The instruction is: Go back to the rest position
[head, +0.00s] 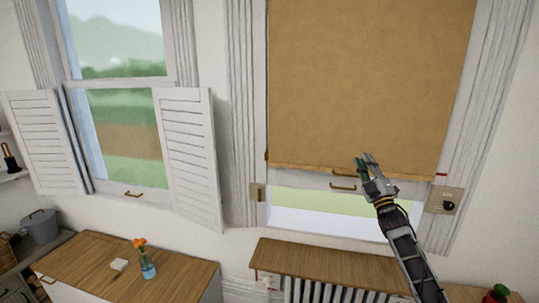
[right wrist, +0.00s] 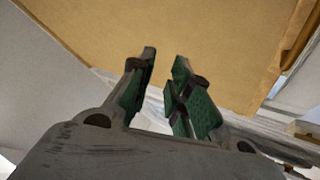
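My right gripper (head: 366,163) is in front of the lower part of a tan roller blind (head: 365,80), near the blind's bottom bar. In the right wrist view the right gripper (right wrist: 165,65) has its two green-padded fingers apart with nothing between them. The tan blind (right wrist: 215,35) fills the upper part of that view behind the fingertips. I cannot tell whether the fingers touch the blind. My left gripper is not in either view.
A wooden shelf (head: 330,268) over a radiator (head: 330,290) lies below the blind. A switch plate (head: 444,200) is right of the window. Open white shutters (head: 190,150) flank the left window. A wooden counter (head: 90,262) holds a blue vase (head: 148,267) with orange flowers.

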